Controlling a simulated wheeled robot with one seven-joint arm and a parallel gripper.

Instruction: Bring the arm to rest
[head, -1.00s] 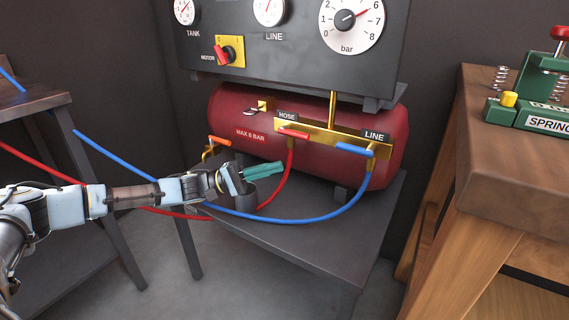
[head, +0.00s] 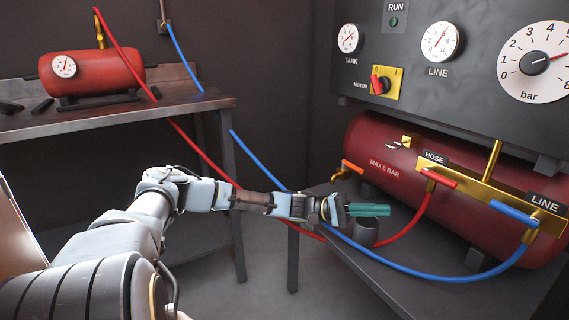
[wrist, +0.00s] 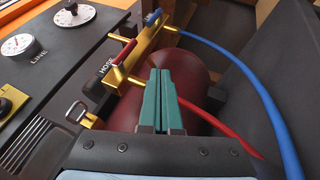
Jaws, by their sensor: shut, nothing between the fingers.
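My gripper (head: 370,210) has green fingers, closed together with nothing between them. My arm stretches from the lower left to the middle of the picture. In the wrist view the shut fingers (wrist: 162,85) reach toward the dark red tank (wrist: 195,68) and the brass manifold.
The red hose (head: 400,235) and blue hose (head: 440,277) loop low past the gripper over the grey shelf. The gauge panel (head: 440,90) stands above the tank. A workbench (head: 110,118) at left carries a small red tank (head: 95,72). Floor shows between bench and shelf.

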